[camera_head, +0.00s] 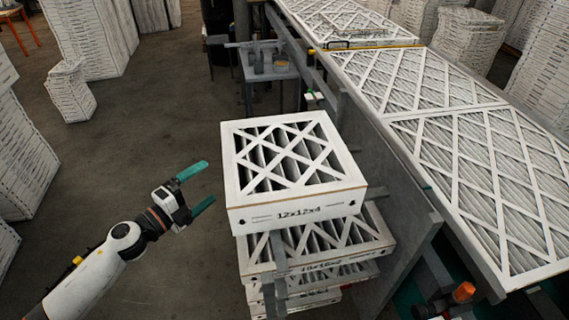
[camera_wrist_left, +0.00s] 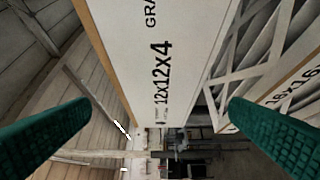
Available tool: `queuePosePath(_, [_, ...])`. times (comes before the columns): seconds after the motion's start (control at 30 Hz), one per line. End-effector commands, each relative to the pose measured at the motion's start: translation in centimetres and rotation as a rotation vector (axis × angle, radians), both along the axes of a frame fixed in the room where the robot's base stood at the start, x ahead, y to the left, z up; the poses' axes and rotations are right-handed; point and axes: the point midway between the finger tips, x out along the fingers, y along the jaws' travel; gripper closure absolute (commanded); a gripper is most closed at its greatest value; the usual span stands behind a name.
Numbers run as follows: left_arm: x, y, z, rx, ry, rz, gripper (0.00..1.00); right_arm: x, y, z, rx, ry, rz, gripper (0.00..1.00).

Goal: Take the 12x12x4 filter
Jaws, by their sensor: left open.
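The 12x12x4 filter (camera_head: 297,212) is a white-framed box with a lattice over dark pleats. It lies flat on top of a stack of filters, its printed label facing front. The label also shows large in the left wrist view, on the filter's side (camera_wrist_left: 150,50). My left gripper (camera_head: 208,183) is open and empty, just left of the filter and apart from it. In the left wrist view the green fingers of my left gripper (camera_wrist_left: 160,112) are wide apart, with the filter's labelled side between and beyond them. My right gripper is not in view.
A larger filter (camera_head: 318,246) lies directly beneath, with several more below. A grey upright panel (camera_head: 400,190) stands right of the stack, beside a conveyor of large filters (camera_head: 480,150). A small table (camera_head: 270,72) stands behind.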

Motion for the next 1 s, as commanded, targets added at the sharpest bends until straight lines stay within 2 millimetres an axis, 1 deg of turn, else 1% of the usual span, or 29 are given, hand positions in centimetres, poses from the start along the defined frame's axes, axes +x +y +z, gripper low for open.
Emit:
queuePosePath(0.03, [1.0, -0.6, 0.6, -0.004, -0.002, 0.002, 0.00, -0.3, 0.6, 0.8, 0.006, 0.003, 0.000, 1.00])
queuePosePath(0.17, [2.8, -1.8, 0.4, -0.006, -0.001, 0.003, 0.00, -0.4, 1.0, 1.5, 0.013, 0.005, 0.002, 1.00])
queuePosePath(0.23, [3.4, -2.2, 0.3, -0.006, 0.000, 0.004, 0.00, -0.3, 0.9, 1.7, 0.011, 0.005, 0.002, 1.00])
queuePosePath(0.37, [4.1, -2.7, 0.1, -0.005, 0.002, 0.004, 0.00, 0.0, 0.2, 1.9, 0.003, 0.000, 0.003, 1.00])
queuePosePath(0.47, [4.9, -3.3, 0.3, -0.006, 0.002, 0.005, 0.00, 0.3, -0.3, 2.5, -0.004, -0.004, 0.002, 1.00])
queuePosePath(0.6, [6.7, -4.5, 0.2, -0.008, 0.003, 0.005, 0.00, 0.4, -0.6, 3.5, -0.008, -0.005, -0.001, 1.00])
queuePosePath(0.7, [7.8, -5.1, 0.0, -0.007, 0.002, 0.005, 0.00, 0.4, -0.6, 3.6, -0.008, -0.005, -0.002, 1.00])
queuePosePath(0.8, [8.2, -5.5, -0.1, -0.005, 0.003, 0.004, 0.00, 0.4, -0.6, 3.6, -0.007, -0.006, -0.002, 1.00])
queuePosePath(1.0, [8.3, -5.5, -0.2, -0.004, 0.004, 0.004, 0.00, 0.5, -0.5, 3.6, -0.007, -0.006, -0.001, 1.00])
